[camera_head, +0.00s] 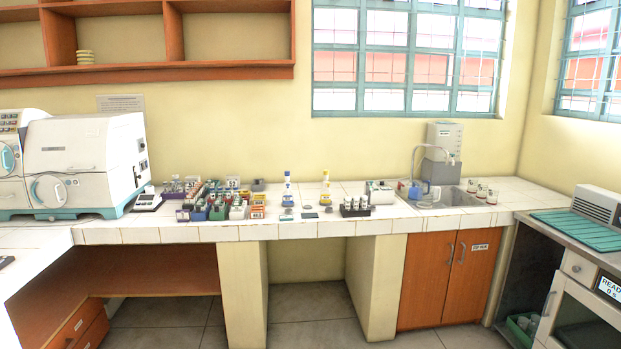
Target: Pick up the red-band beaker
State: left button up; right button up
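Three small glass beakers stand upright in a group on the white tiled counter, just right of the sink. They are the back-left beaker (472,186), the middle beaker (482,191) and the front-right beaker (492,197). Each shows some dark reddish colour, but they are too small for me to tell which one has the red band. Neither of my grippers is in view.
A sink (450,197) and a grey dispenser (441,155) are left of the beakers. Bottle racks (215,206) crowd the left counter.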

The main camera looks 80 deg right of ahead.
aim_at(493, 193)
jog(key=z, duration=0.85)
jog(key=k, duration=0.9)
jog(key=z, duration=1.45)
jog(key=i, duration=0.25)
jog(key=z, duration=0.65)
jog(key=i, duration=1.2)
jog(key=z, duration=0.9)
jog(key=i, duration=1.55)
jog(key=u, duration=0.2)
